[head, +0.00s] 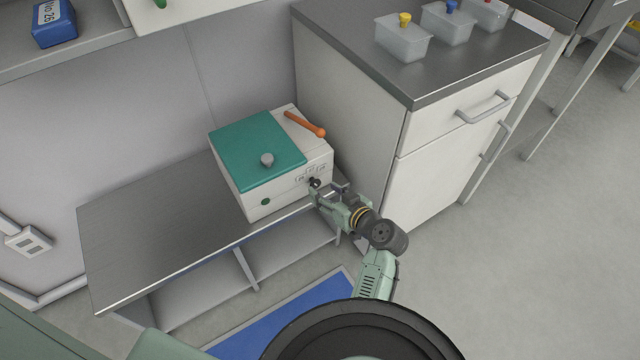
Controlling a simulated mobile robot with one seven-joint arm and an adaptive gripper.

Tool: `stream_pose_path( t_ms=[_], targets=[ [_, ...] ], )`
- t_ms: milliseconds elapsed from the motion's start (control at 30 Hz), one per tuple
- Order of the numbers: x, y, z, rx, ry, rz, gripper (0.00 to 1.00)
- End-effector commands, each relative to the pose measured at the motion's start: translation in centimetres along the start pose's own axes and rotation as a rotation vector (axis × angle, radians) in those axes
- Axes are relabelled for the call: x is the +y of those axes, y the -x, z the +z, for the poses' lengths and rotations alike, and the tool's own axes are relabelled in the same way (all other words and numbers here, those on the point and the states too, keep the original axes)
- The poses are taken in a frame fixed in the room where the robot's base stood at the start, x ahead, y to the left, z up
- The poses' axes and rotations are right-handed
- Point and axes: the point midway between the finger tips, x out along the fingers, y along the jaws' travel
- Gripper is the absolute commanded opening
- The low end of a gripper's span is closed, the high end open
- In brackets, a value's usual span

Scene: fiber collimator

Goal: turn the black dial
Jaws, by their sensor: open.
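A white box-shaped device (285,196) with a teal lid (250,140) stands on the low grey bench. The dial is partly hidden by the fingers.
An orange-handled tool (305,124) lies on top of the device. The bench top (150,235) is clear to the left. A white cabinet (350,100) stands close on the right, with several lidded containers on its top. A blue mat (290,325) lies on the floor.

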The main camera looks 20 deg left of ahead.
Motion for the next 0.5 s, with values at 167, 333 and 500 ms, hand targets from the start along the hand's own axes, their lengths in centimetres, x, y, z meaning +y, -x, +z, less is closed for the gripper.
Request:
stream_pose_path(
  t_ms=[167,333,500],
  targets=[
    [-0.1,-2.7,-0.2,0.001,0.001,-0.002,0.48],
    [0.0,-3.9,-0.1,0.001,0.001,0.001,0.48],
    [0.0,-4.1,0.0,0.0,0.001,0.002,0.48]
  ],
)
